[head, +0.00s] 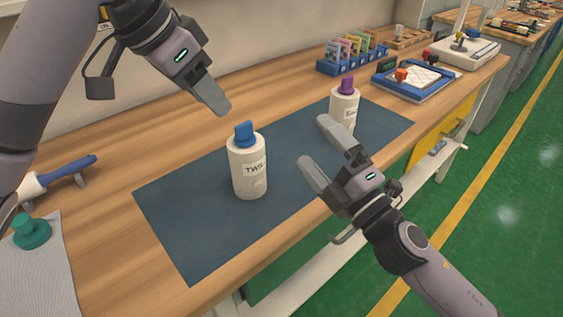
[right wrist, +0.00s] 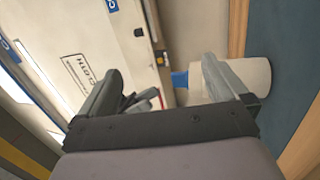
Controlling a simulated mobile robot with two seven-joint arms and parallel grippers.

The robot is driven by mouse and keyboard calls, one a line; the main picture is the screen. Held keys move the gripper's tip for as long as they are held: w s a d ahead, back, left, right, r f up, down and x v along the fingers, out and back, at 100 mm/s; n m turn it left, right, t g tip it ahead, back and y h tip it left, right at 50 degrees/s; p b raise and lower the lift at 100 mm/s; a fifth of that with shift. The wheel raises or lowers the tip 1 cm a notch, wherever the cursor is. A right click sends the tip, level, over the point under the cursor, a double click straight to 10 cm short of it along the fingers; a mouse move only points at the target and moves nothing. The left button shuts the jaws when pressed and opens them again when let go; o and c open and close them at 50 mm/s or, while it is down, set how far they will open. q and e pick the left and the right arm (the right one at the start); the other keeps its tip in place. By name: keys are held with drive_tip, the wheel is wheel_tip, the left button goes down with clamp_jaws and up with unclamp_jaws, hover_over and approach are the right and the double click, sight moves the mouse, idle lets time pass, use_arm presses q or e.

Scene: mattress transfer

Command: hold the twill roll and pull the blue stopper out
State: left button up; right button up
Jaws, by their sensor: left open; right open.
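The twill roll (head: 249,178) is a white upright cylinder with a partly readable dark-lettered label, standing on a dark blue mat (head: 190,225). The blue stopper (head: 244,131) sits in its top. My left gripper (head: 214,98) is open, above and left of the stopper, apart from it; its fingers overlap in the head view. My right gripper (head: 314,141) is open and empty, to the right of the roll with its fingers towards it. In the right wrist view the roll (right wrist: 262,76) and blue stopper (right wrist: 180,79) show sideways, the roll partly hidden behind one finger.
A second white roll (head: 343,112) with a purple stopper (head: 347,85) stands behind my right gripper. A blue rack (head: 338,66) and a blue-framed tray (head: 415,78) are at the back right. A blue-handled tool (head: 60,175) and a green knob (head: 31,232) on cloth are at left.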

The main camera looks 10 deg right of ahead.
sight(264, 167)
drive_tip(key=w+a+r+n+g+y, duration=0.3)
drive_tip(key=n+g+y, duration=0.4)
drive_tip(key=n, duration=0.9)
drive_tip(key=w+d+f+n+g+h, duration=0.35)
drive_tip(key=n+g, duration=0.25)
drive_tip(key=n, duration=0.2)
drive_tip(key=s+a+f+n, duration=0.1)
drive_tip(key=a, duration=0.1)
drive_tip(key=s+a+f, duration=0.1)
drive_tip(key=a+f, duration=0.1)
drive_tip(key=s+a+f+n+h, duration=0.1)
drive_tip(key=a, duration=0.1)
drive_tip(key=shift+a+f+n+g, duration=0.2)
drive_tip(key=shift+n+g, duration=0.1)
drive_tip(key=shift+g, duration=0.1)
drive_tip(key=shift+a+f, duration=0.2)
drive_tip(key=shift+a, duration=0.05)
drive_tip(key=shift+x, duration=3.3)
